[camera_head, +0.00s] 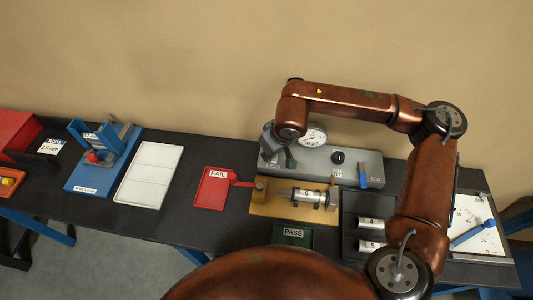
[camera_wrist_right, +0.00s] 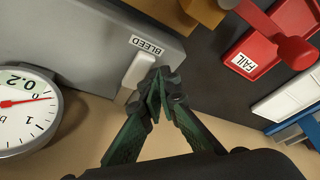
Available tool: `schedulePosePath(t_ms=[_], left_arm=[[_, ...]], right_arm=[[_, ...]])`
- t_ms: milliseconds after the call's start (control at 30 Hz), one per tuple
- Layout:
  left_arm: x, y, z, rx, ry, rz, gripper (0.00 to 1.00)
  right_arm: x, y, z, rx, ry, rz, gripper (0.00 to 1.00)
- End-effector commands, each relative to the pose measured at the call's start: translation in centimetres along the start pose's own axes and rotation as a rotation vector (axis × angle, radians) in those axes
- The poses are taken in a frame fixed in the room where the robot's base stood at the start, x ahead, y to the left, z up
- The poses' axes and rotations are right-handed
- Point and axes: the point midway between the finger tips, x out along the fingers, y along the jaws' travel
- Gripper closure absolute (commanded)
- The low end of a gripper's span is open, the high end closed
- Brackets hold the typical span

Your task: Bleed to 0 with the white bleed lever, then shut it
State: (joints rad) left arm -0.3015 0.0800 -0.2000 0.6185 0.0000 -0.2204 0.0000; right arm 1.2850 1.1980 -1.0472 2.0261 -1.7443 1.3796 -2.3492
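The white bleed lever (camera_wrist_right: 138,75) shows beside the BLEED label (camera_wrist_right: 147,45) on the grey panel in the right wrist view. My right gripper (camera_wrist_right: 160,88) has its fingertips together right beside the lever, with nothing visible between them; whether they touch it I cannot tell. In the head view the right gripper (camera_head: 278,152) is at the left end of the grey panel (camera_head: 318,172) and hides the lever. The round gauge (camera_wrist_right: 25,112) has a red needle near its printed marks; the exact reading is unclear. It also shows in the head view (camera_head: 313,136). My left gripper is out of view.
A metal cylinder (camera_head: 308,195) lies on the yellow fixture (camera_head: 268,208) in front of the panel. A blue lever (camera_head: 363,176) and black knob (camera_head: 338,157) are on the panel's right. A red FAIL tray (camera_head: 212,196) is to the left. A dark tray holds more cylinders (camera_head: 371,224).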

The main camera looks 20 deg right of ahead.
Motion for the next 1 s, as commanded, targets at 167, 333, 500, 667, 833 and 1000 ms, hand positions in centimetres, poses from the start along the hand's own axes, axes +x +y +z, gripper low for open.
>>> schedulePosePath(t_ms=[167, 333, 500, 667, 833, 1000], left_arm=[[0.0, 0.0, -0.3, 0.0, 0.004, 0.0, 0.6], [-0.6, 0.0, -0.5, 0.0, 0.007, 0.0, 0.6], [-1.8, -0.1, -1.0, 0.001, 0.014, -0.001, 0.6], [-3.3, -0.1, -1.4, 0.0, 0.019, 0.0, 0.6], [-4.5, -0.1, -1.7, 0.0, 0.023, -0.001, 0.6], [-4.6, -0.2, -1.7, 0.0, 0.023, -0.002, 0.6]], right_arm=[[0.2, 0.2, 0.7, 0.002, -0.021, 0.006, 1.0], [-0.8, 0.4, 0.4, 0.001, -0.019, 0.006, 1.0], [-3.3, 0.9, -0.2, 0.0, -0.013, 0.006, 1.0], [-6.4, 1.4, -1.1, -0.004, -0.008, 0.002, 1.0], [-8.9, 1.9, -1.6, -0.006, -0.004, 0.0, 1.0], [-9.4, 2.0, -1.6, -0.006, -0.004, -0.001, 1.0]])
